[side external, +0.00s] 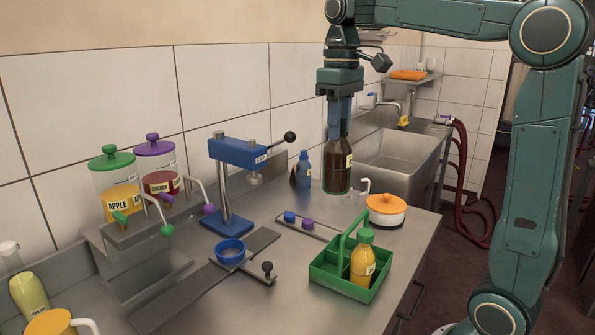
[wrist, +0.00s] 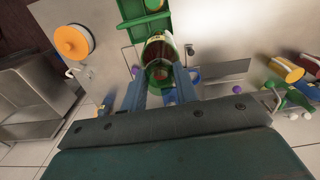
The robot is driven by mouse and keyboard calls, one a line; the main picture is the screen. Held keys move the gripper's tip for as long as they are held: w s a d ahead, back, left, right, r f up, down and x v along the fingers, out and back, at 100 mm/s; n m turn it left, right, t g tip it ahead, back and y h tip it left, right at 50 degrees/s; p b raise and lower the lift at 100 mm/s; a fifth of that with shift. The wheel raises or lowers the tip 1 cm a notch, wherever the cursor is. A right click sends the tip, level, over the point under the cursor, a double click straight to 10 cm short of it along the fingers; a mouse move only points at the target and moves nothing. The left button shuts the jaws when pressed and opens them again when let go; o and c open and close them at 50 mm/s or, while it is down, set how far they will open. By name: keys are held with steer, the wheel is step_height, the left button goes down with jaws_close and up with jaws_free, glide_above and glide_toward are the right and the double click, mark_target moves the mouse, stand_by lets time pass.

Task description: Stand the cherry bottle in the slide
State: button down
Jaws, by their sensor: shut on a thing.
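My gripper (side external: 338,122) is shut on the cherry bottle (side external: 338,165), a dark red bottle with a pale label. It hangs upright in the air above the counter, in front of the sink. In the wrist view the bottle (wrist: 158,55) shows between the two fingers (wrist: 160,84). What looks like the slide, a blue ring holder (side external: 231,252) with a dark knob on a grey track, is at the foot of the blue press (side external: 240,153). Its ring looks empty. The bottle is well apart from it, to the right and higher.
A green caddy (side external: 325,280) holding an orange bottle (side external: 362,262) stands at the front right. An orange-lidded pot (side external: 385,210), a small blue bottle (side external: 304,170) and a rail with blue and purple caps (side external: 307,225) are nearby. Apple and cherry dispensers (side external: 115,190) stand left.

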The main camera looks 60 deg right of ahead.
steer(key=shift+r, duration=1.5)
steer(key=shift+w, duration=0.1)
steer(key=shift+w+f, duration=0.3)
steer(key=shift+w, duration=0.3)
steer(key=w+a+f+n, duration=0.2)
steer(key=w+a+f, duration=0.3)
steer(key=w+f, duration=0.4)
steer(key=w+a+f+n, duration=0.2)
steer(key=w+a+f, duration=0.3)
steer(key=w, duration=0.8)
step_height(320, 180, down, 4)
steer(key=shift+w+r+n, duration=0.1)
steer(key=shift+w+n, duration=0.2)
steer(key=shift+f, duration=1.6)
